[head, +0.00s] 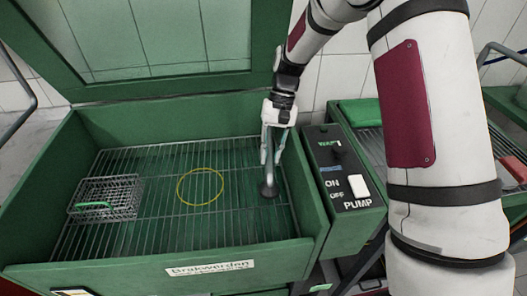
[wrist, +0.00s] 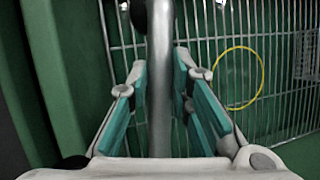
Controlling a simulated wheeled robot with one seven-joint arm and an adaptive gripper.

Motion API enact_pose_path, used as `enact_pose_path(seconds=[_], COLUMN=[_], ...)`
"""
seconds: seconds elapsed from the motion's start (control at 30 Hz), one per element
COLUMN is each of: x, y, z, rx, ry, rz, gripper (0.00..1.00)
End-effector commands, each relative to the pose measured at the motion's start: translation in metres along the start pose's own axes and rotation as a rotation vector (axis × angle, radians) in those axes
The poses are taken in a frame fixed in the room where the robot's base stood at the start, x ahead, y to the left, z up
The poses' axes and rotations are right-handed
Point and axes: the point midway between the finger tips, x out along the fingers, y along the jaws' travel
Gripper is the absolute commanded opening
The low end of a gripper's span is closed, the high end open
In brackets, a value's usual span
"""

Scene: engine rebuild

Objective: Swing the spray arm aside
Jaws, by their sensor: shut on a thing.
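The spray arm (head: 268,187) is a grey metal tube with a dark round end, at the right side of the green wash basin (head: 55,190). In the wrist view the tube (wrist: 160,90) runs up the middle of the picture between the teal finger pads. My gripper (head: 271,148) comes down from above and is shut on the spray arm. Its fingers hide part of the tube in the head view. The dark end sits over the right part of the wire grate, and I cannot tell whether it touches it.
A yellow ring (head: 179,190) lies on the grate (head: 150,235) left of the spray arm. A small wire basket (head: 108,190) stands at the far left. The pump control box (head: 345,185) is right of the basin. The raised lid (head: 160,85) stands behind. The grate's middle is otherwise clear.

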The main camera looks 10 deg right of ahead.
Motion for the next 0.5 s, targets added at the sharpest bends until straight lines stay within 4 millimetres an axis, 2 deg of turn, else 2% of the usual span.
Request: enact_pose_path(seconds=[0.4,0.43,0.5], x=[-0.001,-0.001,-0.001], y=[0.0015,0.0015,0.0015], z=[-0.0008,-0.0008,-0.0008], rx=[-0.006,-0.006,-0.006], ry=[0.002,0.002,0.002], rz=[0.002,0.002,0.002], gripper=[0.0,0.24,0.4])
